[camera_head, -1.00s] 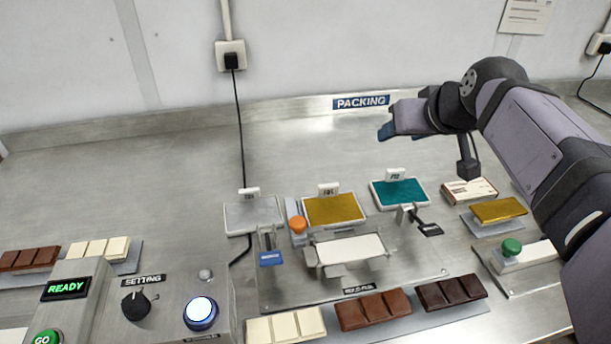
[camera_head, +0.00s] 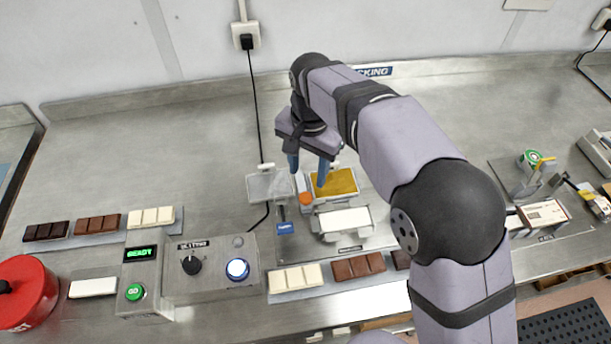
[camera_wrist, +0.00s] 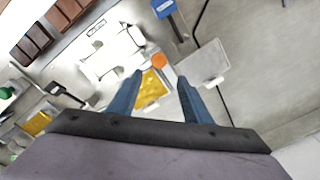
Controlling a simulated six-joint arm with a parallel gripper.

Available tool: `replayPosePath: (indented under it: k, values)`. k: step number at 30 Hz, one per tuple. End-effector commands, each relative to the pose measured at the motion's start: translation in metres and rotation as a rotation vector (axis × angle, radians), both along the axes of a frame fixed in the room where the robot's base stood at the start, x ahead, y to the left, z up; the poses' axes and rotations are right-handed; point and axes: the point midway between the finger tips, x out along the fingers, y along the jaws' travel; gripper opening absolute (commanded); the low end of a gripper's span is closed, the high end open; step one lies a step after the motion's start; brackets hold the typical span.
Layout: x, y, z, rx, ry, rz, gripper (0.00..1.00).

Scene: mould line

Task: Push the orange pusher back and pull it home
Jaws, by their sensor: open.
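The orange pusher (camera_head: 305,197) is a small round orange knob beside the left edge of the yellow-topped plate (camera_head: 338,184), with a grey plate (camera_head: 268,186) to its left. My gripper (camera_head: 308,174) is open and points down over this spot, its two blue fingers apart. In the wrist view the orange knob (camera_wrist: 158,61) shows just beyond the gap between the fingertips (camera_wrist: 160,78), with nothing between them. The gripper looks above the pusher; I cannot tell the exact height. The arm hides the plate to the right of the yellow one.
A white mould (camera_head: 346,220) lies in front of the yellow plate. A blue-handled lever (camera_head: 286,228) is at its left. A control box (camera_head: 208,268) and chocolate bars (camera_head: 358,266) stand in front. The steel bench at back left is clear.

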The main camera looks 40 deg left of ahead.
Motion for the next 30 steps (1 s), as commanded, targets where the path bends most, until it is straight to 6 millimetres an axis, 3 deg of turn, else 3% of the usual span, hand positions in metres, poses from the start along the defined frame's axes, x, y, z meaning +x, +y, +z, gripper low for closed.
replayPosePath:
  k: [14, 30]
  values:
    - [-0.010, -0.001, -0.011, -0.045, 0.027, -0.076, 0.45]
    - [-0.010, -0.001, -0.070, -0.042, 0.026, -0.075, 0.45]
